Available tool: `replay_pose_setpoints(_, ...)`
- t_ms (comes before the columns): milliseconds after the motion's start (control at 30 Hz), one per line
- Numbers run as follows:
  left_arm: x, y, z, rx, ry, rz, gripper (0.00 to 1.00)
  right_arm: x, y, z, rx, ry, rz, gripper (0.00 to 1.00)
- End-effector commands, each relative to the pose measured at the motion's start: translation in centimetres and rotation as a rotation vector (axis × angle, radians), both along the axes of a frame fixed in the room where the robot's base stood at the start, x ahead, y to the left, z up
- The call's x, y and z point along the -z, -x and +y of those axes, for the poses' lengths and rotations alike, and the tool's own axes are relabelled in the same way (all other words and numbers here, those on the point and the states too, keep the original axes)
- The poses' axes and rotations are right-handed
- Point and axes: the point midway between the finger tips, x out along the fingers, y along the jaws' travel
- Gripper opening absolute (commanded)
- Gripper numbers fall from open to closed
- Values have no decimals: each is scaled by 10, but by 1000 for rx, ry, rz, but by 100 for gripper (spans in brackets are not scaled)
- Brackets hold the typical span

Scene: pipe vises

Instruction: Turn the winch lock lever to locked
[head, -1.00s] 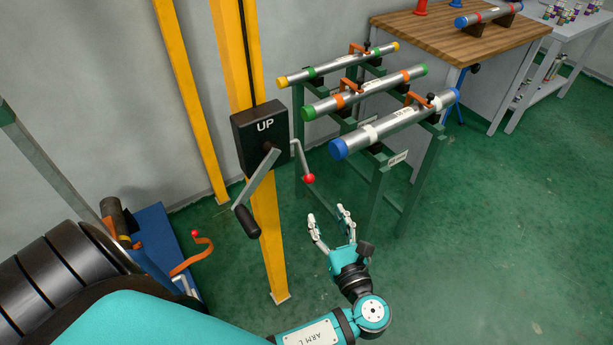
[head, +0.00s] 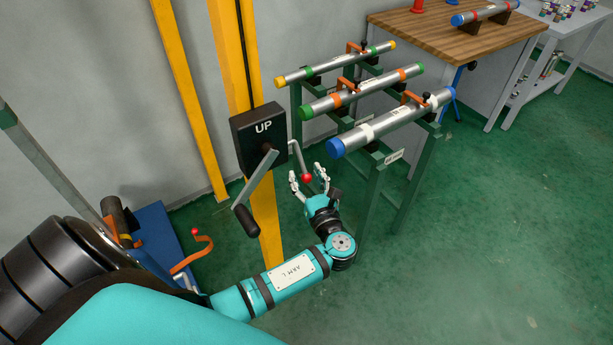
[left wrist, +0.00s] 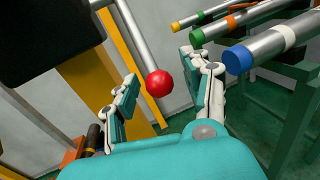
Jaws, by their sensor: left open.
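The winch is a black box (head: 250,128) marked UP on a yellow post. It has a grey crank with a black handle (head: 247,220). The lock lever (head: 298,157) is a thin grey rod on the box's right side, slanting down to a red ball (head: 307,178). My left gripper (head: 309,178) is open at the red ball. In the left wrist view the red ball (left wrist: 159,83) shows between the two spread fingers (left wrist: 168,92), with gaps on both sides. Whether a finger touches it I cannot tell. My right gripper is not in view.
A green rack (head: 376,190) with several capped steel pipes stands just right of the lever, close to my gripper. A blue base (head: 150,240) with an orange, red-tipped lever (head: 200,245) is at lower left. Open green floor lies at right.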

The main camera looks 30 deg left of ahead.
Motion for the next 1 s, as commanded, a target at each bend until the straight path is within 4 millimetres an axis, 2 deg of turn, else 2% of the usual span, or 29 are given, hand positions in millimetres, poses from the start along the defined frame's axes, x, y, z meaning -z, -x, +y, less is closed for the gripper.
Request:
replay_pose_setpoints(67,0,0,0,0,0,0,49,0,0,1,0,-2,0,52)
replay_pose_setpoints(433,0,0,0,0,1,-1,1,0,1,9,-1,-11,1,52)
replay_pose_setpoints(1000,2,2,-2,1,3,5,0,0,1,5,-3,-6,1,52)
